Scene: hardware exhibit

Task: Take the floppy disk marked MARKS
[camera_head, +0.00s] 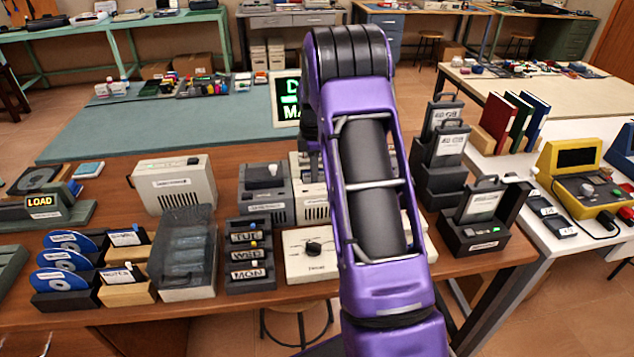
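Two dark floppy disks with white labels stand in light wooden holders at the left front of the brown table. The far disk (123,237) and the near disk (117,275) carry lettering too small to read surely, so I cannot tell which one is marked MARKS. A screen (284,100) behind the table shows green letters, "D" above "MA", the rest hidden by my purple arm.
Blue-and-white discs (62,280) in dark stands are left of the floppies. A beige unit (174,184) stands behind.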

